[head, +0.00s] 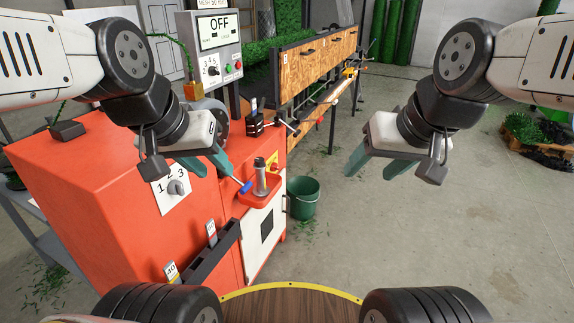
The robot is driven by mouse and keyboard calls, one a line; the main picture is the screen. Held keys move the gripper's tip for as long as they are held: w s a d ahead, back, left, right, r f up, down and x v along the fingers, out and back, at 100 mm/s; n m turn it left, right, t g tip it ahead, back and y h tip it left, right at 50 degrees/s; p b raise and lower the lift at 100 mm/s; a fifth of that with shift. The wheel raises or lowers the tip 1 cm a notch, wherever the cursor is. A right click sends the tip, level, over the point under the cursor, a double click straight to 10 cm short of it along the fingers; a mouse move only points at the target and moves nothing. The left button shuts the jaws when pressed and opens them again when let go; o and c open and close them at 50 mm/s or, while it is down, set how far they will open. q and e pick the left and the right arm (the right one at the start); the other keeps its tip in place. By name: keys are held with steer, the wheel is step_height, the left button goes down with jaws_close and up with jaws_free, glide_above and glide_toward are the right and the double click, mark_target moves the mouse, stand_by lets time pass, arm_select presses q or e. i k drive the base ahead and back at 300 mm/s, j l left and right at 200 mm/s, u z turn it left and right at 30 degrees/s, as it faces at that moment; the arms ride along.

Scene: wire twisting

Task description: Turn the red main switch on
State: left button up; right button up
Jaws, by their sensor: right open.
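A small red switch on a yellow plate (273,162) sits on the front of the red machine (95,190), behind the metal post and tray. It is small, and its setting cannot be read. The display on the grey control box (213,33) reads OFF. My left gripper (212,172) hangs over the machine, left of the yellow plate and apart from it. Its teal fingers are spread, with nothing seen between them. My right gripper (375,172) is open and empty over the floor, right of the machine.
A blue-handled tool (246,187) lies by a metal post (260,178) on the red tray. A dial marked 1 2 3 (176,187) is on the machine's side. A green bucket (303,198) stands on the floor. A wooden rack (315,65) is behind.

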mark_target(274, 166)
steer(key=i+l+u, duration=0.3)
steer(key=i+l, duration=0.15)
steer(key=i, duration=0.25)
steer(key=i+l+u, duration=0.1)
steer(key=i+l, duration=0.2)
steer(key=i, duration=0.15)
